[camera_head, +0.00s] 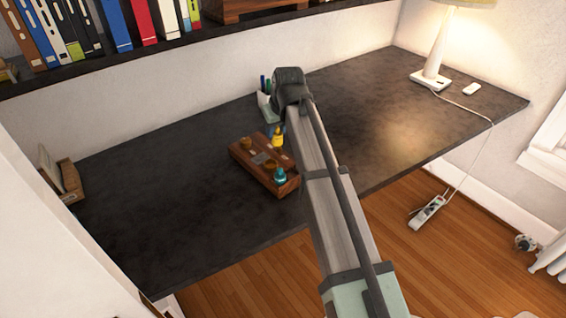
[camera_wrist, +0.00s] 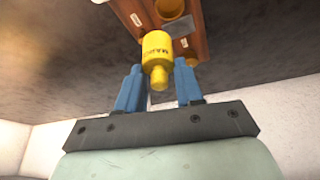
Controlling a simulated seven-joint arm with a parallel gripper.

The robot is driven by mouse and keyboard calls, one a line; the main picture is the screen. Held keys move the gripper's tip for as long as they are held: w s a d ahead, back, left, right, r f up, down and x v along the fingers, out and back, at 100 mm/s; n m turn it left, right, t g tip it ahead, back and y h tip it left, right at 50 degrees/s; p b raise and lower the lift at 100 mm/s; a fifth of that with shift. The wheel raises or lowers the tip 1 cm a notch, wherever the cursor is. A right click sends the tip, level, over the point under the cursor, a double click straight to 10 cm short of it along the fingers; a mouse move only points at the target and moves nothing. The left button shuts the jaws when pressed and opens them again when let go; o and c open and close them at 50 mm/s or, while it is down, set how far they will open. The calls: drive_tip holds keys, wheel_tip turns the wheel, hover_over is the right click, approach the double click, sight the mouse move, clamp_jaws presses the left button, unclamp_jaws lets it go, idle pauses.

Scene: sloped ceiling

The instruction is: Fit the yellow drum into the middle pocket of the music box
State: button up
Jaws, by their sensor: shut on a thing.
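The music box (camera_head: 250,168) is a brown wooden block on the dark desk, left of my arm. A teal drum (camera_head: 280,176) stands at its near end. A round ochre pocket or piece (camera_head: 246,143) shows at its far left. The yellow drum (camera_head: 278,139) is over the box's far right edge. In the wrist view my gripper (camera_wrist: 158,66) has its blue fingers on either side of the yellow drum (camera_wrist: 157,45), shut on it. The box (camera_wrist: 198,45) shows behind the drum, with a round ochre opening (camera_wrist: 172,9). I cannot tell whether the drum touches the box.
A pen holder (camera_head: 267,108) stands just behind the box. A lamp (camera_head: 431,78) and a small white object (camera_head: 471,89) are at the desk's far right. A wooden holder (camera_head: 68,181) is at the left. The desk (camera_head: 170,165) left of the box is clear.

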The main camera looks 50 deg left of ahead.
drive_tip(key=w+d, duration=0.2)
drive_tip(key=w, duration=0.5)
drive_tip(key=n+g+h, duration=0.4)
drive_tip(key=n+g, duration=0.2)
drive_tip(key=n, duration=1.3)
hover_over(291, 177)
drive_tip(key=shift+f, duration=4.8)
drive_tip(key=shift+f, duration=0.1)
drive_tip(key=o, duration=1.1)
